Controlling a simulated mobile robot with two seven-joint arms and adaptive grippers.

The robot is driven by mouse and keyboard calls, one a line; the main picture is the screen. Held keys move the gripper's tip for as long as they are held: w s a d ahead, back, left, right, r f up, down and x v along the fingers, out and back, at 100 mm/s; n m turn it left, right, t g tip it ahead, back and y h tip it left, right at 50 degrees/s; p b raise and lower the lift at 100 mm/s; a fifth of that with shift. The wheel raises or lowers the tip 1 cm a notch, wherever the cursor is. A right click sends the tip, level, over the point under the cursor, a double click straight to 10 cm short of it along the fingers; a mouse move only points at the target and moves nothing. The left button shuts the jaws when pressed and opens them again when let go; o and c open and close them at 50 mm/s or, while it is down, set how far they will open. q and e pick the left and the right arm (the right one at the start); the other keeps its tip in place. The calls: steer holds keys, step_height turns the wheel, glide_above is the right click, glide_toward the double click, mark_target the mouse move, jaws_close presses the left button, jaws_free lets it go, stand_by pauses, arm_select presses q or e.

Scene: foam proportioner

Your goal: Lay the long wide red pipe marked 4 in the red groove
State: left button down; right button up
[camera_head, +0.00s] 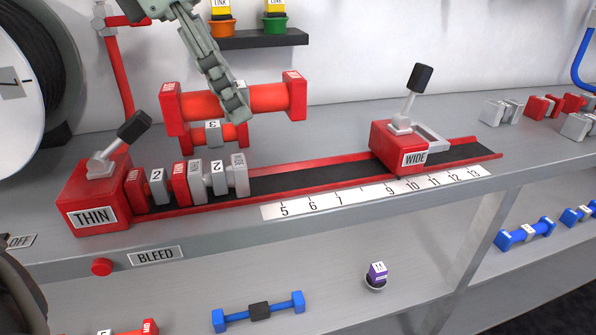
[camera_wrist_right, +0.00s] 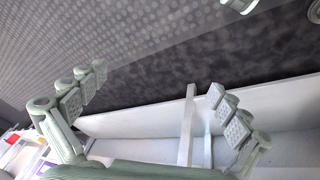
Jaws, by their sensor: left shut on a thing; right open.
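My left gripper (camera_head: 235,110) is shut on the long wide red pipe (camera_head: 268,99) at its middle, in the head view. The pipe has block-shaped red ends and is held above and behind the groove; the gripper mostly hides its label. The red groove (camera_head: 320,161) has a black floor and runs between a red THIN block (camera_head: 92,198) and a red WIDE block (camera_head: 398,148). Its left part holds several short red and grey pieces, two marked 2; the stretch right of them is empty. My right gripper (camera_wrist_right: 157,82) is open and empty in the right wrist view.
A shorter red pipe marked 3 (camera_head: 213,134) sits behind the groove, below the held pipe. A number scale (camera_head: 375,192) lines the groove's front. Levers rise from both blocks. Red and grey pieces (camera_head: 541,107) stand at the right. A blue pipe (camera_head: 258,311) lies on the lower shelf.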

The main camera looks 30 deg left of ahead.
arm_select(q)
steer(key=shift+s+d+f, duration=0.1)
steer(key=shift+s+f, duration=0.1)
steer(key=shift+f, duration=0.05)
steer(key=shift+w+d+f, duration=0.15)
steer(key=shift+f, duration=0.05)
steer(key=w+d+f, duration=0.1)
steer(key=w+f, duration=0.1)
steer(key=w, duration=0.1)
steer(key=w+d+f+p, duration=0.1)
steer(key=w+d+f, duration=0.1)
steer(key=w, duration=0.1)
steer(key=w+d+f, duration=0.2)
steer(key=w, duration=0.1)
steer(key=shift+w+d+f, duration=0.1)
steer(key=shift+w+f, duration=0.2)
steer(key=shift+w, duration=0.05)
step_height(320, 180, down, 3)
steer(key=shift+f, duration=0.5)
arm_select(e)
steer(key=f, duration=0.4)
steer(key=shift+s+a+f, duration=0.15)
steer(key=shift+a+f, duration=0.05)
steer(key=shift+f, duration=0.15)
arm_select(q)
steer(key=shift+f, duration=0.1)
